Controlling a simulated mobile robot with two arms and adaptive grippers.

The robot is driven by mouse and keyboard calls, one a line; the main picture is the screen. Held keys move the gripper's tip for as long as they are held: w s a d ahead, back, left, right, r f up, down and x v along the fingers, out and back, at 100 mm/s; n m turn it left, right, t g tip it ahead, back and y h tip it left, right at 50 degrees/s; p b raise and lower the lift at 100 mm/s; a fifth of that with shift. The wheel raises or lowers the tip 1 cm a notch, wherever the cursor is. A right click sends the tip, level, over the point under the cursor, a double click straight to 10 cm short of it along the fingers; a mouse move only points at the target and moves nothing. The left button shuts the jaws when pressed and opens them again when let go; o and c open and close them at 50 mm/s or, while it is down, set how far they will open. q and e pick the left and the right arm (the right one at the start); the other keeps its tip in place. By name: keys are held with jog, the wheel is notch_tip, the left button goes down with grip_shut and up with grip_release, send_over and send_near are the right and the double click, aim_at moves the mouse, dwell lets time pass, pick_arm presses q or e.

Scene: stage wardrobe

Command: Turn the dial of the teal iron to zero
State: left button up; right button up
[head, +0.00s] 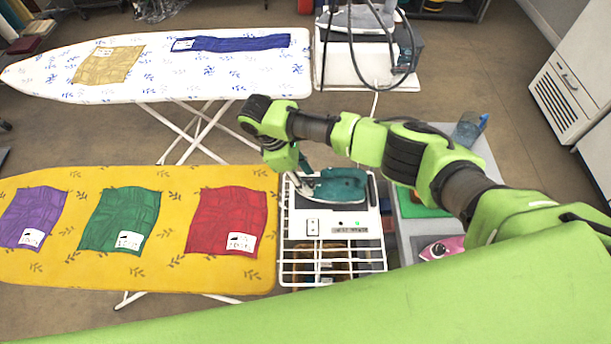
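The teal iron (341,184) rests on the white stand (300,232) at the right end of the yellow ironing board. My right arm comes in from the right and bends down over it. My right gripper (303,165) is at the iron's left side, close to its upper part. Whether it touches the iron I cannot tell, and its fingers are too small and partly covered to show if they are open or shut. The dial cannot be made out. My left gripper is not in view.
The yellow ironing board (170,180) bears purple, green and red cloths. A white ironing board (150,92) behind it bears tan and blue cloths. A grey iron (356,18) stands at the back. A pink object (450,246) and a blue bottle (468,130) are right of the stand.

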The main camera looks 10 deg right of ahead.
grip_shut()
jog(key=n+p, duration=0.2)
jog(key=n+t+p, duration=0.1)
jog(key=shift+s+r, duration=0.2)
jog(key=shift+s, duration=0.05)
jog(key=n+p, duration=0.1)
jog(key=n, duration=0.1)
jog(key=n+t+p, duration=0.1)
jog(key=n+p, duration=0.1)
jog(key=shift+s+t, duration=0.15)
jog(key=shift+t, duration=0.15)
jog(key=shift+s+d+n+t+y+p, duration=0.1)
jog(key=shift+n+t+y+p, duration=0.3)
jog(key=shift+n+p, duration=0.65)
jog(key=shift+d+f+n+t, duration=0.15)
jog(key=shift+n+t, duration=0.35)
jog(key=shift+n, duration=0.75)
jog(key=shift+n, duration=0.3)
